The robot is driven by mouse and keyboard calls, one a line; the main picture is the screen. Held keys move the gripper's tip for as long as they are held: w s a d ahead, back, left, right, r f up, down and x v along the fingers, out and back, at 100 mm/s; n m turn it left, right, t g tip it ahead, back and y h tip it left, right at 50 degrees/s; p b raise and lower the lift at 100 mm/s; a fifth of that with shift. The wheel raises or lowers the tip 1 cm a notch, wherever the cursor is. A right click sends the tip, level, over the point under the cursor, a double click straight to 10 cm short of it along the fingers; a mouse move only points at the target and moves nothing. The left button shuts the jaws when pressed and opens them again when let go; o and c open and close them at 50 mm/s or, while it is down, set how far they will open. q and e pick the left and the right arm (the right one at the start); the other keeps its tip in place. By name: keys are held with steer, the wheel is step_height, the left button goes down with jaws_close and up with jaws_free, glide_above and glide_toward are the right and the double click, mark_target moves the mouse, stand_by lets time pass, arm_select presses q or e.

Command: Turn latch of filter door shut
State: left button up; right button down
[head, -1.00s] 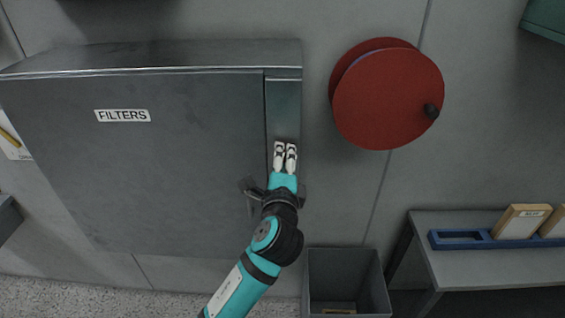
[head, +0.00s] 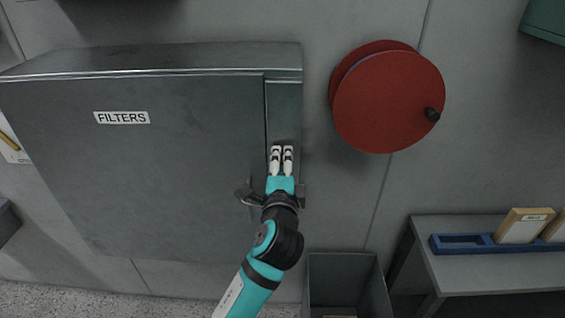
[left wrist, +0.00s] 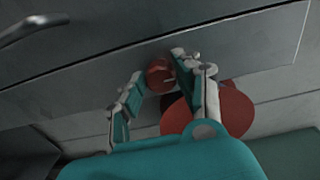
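The grey filter cabinet (head: 60,62) hangs on the wall at left, its door (head: 170,170) labelled FILTERS and looking closed. A dark latch lever (head: 246,195) sticks out at the door's right edge, partly hidden behind my left wrist. My left gripper (head: 281,150) is in front of the cabinet's right strip, pointing up in the head view. In the left wrist view its fingers (left wrist: 158,72) stand apart with a small red round thing (left wrist: 160,76) seen between the tips; I cannot tell whether they touch it. A metal handle (left wrist: 32,27) shows at top left there. My right gripper is not in view.
A red reel (head: 390,100) with a black knob is on the wall right of the cabinet. A grey bin (head: 318,270) stands below. A grey table (head: 490,272) with a blue rack (head: 462,243) is at lower right. The wall between reel and table is clear.

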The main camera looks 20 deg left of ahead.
arm_select(q)
steer(key=o, duration=0.4)
steer(key=v, duration=1.2)
steer(key=shift+f, duration=0.1)
